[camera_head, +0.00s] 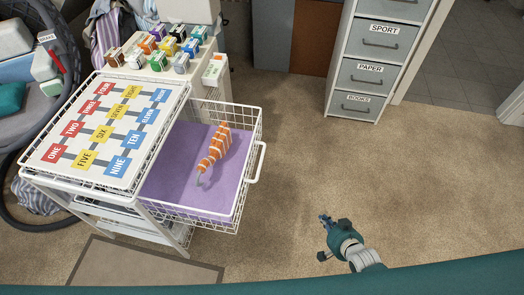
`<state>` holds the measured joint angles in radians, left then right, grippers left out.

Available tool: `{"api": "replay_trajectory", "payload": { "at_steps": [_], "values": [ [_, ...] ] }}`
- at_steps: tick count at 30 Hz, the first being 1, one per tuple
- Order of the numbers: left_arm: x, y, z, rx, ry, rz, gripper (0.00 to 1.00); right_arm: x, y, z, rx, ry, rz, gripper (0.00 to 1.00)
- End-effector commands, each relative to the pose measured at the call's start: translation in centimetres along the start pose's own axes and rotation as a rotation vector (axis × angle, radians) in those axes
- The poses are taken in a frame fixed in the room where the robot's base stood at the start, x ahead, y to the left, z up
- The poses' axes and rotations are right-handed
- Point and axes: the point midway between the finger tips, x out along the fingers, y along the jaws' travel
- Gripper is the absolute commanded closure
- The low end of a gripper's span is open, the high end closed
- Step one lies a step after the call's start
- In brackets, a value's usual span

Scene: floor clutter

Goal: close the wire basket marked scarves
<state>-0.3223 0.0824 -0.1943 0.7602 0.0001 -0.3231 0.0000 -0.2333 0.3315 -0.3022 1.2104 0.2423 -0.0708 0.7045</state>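A white wire basket (238,210) is pulled out to the right from a white wire drawer unit (60,182). It has a purple lining (160,180), and an orange striped item with a curved grey end (212,152) lies in it. A white handle (258,165) is on its right side. I see no scarves label on it. My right gripper (325,222) is over the carpet, right of and below the basket, apart from it. Its fingers are small and I cannot tell whether they are open. My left gripper is not in view.
A board with number words (105,135) covers the unit's top. Several small coloured boxes (160,45) stand behind it. A drawer cabinet (365,72) labelled sport, paper and books stands at the back right. The carpet (330,160) right of the basket is clear.

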Motion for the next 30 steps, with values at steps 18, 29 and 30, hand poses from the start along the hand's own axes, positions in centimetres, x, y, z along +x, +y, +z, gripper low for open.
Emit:
{"api": "replay_trajectory", "payload": {
  "at_steps": [18, 29, 30],
  "values": [
    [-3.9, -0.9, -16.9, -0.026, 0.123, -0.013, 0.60, 0.0, -16.6, -11.4, 0.577, 0.127, -0.613, 1.00],
    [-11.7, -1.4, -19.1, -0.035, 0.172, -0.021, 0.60, -2.1, -20.7, -11.3, 0.741, 0.048, -0.806, 1.00],
    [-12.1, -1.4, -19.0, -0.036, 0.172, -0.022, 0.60, -2.3, -20.8, -11.4, 0.748, 0.044, -0.813, 1.00]
  ]
}}
